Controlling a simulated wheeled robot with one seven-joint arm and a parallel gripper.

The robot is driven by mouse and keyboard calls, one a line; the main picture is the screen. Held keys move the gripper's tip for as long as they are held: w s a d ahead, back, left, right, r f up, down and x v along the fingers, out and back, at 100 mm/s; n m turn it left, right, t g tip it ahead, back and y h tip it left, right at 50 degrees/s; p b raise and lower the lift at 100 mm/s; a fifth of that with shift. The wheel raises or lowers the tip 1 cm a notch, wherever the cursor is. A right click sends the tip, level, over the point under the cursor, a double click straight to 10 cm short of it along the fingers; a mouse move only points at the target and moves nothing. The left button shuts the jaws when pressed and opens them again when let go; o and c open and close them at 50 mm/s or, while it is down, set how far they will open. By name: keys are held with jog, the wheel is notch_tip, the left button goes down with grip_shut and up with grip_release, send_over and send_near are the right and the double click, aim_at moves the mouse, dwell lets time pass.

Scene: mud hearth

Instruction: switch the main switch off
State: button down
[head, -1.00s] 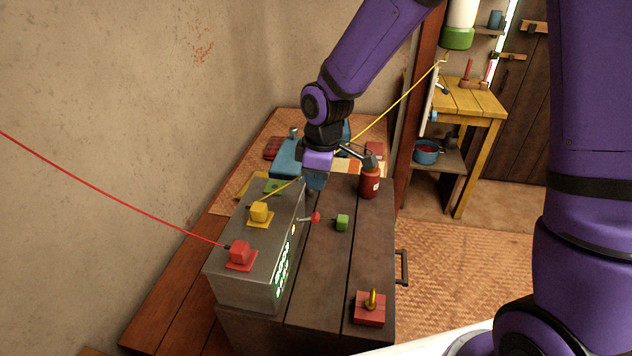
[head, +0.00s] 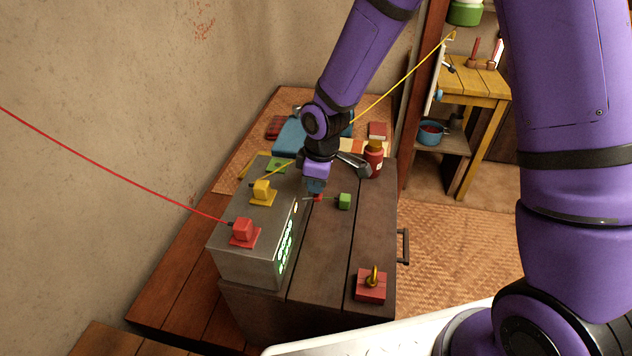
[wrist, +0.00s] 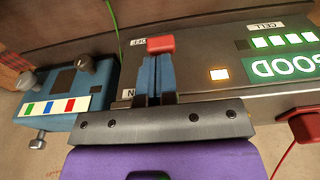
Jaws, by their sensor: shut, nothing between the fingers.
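The main switch is a lever with a red knob (head: 318,198) on the right face of the grey metal box (head: 232,264). In the wrist view the red knob (wrist: 160,44) shows beside an OFF label (wrist: 139,42), with a partly covered ON label (wrist: 128,93) further down the picture. My gripper (head: 316,187) is shut and empty. In the wrist view its blue fingertips (wrist: 154,62) are right at the knob; whether they touch is unclear. The fingers hide the lever's stem, so I cannot tell its exact setting.
A red plug (head: 244,232) and a yellow plug (head: 262,190) with cables sit on the box. The front middle is clear.

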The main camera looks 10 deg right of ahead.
jog(key=shift+s+d+f, duration=0.15)
jog(key=shift+d+f, duration=0.25)
jog(key=shift+d, duration=0.1)
dwell(0.5)
jog(key=shift+s+d+f, duration=0.25)
jog(key=shift+d+f, duration=0.25)
jog(key=shift+f, duration=0.1)
jog(key=shift+s+d+f, duration=0.1)
jog(key=shift+d+f, duration=0.1)
jog(key=shift+f, duration=0.3)
jog(key=shift+s+d+f, duration=0.1)
jog(key=shift+d+f, duration=0.1)
jog(key=shift+f, duration=0.3)
jog(key=shift+r, duration=0.15)
jog(key=shift+r, duration=0.7)
jog(key=shift+d+r, duration=0.1)
